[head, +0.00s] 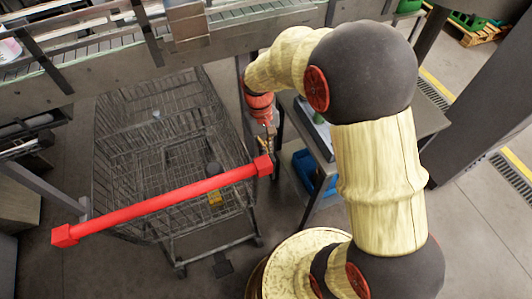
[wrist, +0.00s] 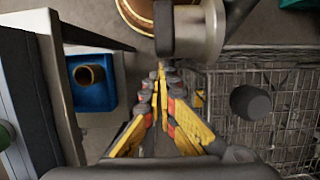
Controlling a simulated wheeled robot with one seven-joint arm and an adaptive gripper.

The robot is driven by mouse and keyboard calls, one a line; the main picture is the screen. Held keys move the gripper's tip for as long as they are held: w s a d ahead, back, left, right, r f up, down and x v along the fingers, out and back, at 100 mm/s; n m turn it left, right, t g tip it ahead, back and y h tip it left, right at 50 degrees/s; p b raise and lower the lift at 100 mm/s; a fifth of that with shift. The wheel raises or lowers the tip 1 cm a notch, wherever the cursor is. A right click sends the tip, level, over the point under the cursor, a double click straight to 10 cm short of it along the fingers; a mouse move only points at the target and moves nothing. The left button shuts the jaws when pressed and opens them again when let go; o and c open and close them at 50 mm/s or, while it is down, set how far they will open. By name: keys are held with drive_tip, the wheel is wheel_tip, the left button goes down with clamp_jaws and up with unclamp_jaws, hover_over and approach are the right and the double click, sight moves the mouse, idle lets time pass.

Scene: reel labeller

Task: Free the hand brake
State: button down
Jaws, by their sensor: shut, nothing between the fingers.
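A long red bar (head: 160,202) with block ends runs slantwise across the front of a grey wire-mesh cart (head: 110,155) in the head view. I cannot tell for sure which part is the hand brake. A dark round knob (head: 213,170) shows at the cart, with a small yellow piece (head: 215,198) below it; a dark knob also shows over the mesh in the wrist view (wrist: 250,102). My gripper (head: 268,148) points down beside the bar's right end. Its yellow fingers meet at the tips in the wrist view (wrist: 161,68), shut and empty. Contact with the bar cannot be told.
A conveyor frame (head: 235,25) crosses above the cart's far side. A grey table (head: 425,118) stands right of the cart, with a blue bin (head: 322,186) under it; the bin holds a brown ring in the wrist view (wrist: 92,103).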

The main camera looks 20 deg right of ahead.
sight(273, 171)
drive_tip(key=shift+s+f+g+p, duration=0.35)
drive_tip(key=shift+g+p, duration=0.45)
drive_tip(key=shift+p, duration=0.85)
drive_tip(key=s+g+p, duration=0.1)
drive_tip(key=g+p, duration=0.1)
drive_tip(key=s+f+g+p, duration=0.1)
drive_tip(key=s+g+p, duration=0.1)
drive_tip(key=g+p, duration=0.1)
drive_tip(key=s+g+p, duration=0.1)
drive_tip(key=g+p, duration=0.1)
drive_tip(key=p, duration=0.1)
drive_tip(key=shift+s+f+g, duration=0.15)
drive_tip(key=shift+f+g, duration=0.15)
drive_tip(key=shift+g, duration=0.1)
drive_tip(key=shift+s+r+p, duration=0.15)
drive_tip(key=shift+s+p, duration=0.6)
drive_tip(key=shift+p, duration=0.1)
drive_tip(key=shift+s, duration=0.15)
